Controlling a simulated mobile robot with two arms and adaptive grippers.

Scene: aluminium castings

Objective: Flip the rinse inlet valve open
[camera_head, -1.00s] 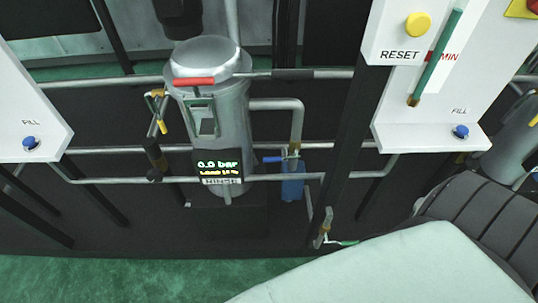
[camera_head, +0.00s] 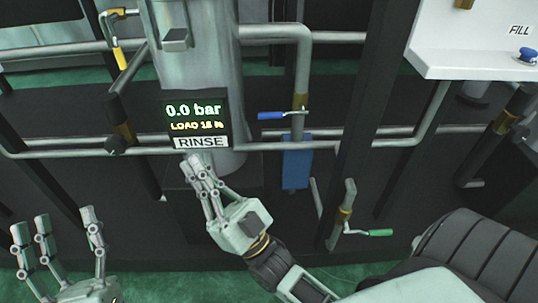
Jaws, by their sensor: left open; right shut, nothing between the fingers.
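A grey metal vessel (camera_head: 195,67) carries a display (camera_head: 196,113) reading 0.0 bar and a RINSE label (camera_head: 201,143). To its right, a valve with a blue lever (camera_head: 283,115) sits on a vertical pipe; the lever lies level, across the pipe. A yellow-handled valve (camera_head: 117,45) is at the upper left, and a green-handled valve (camera_head: 367,233) is low on the right. No label shows which is the inlet valve. My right gripper (camera_head: 194,165) is shut and empty, just below the RINSE label. My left gripper (camera_head: 60,228) is open and empty at the lower left.
A blue plate (camera_head: 297,163) hangs below the blue-lever valve. A horizontal pipe (camera_head: 285,146) runs past it, and a dark post (camera_head: 364,120) stands to its right. A white panel (camera_head: 455,60) with a blue FILL button (camera_head: 528,55) is at the upper right.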

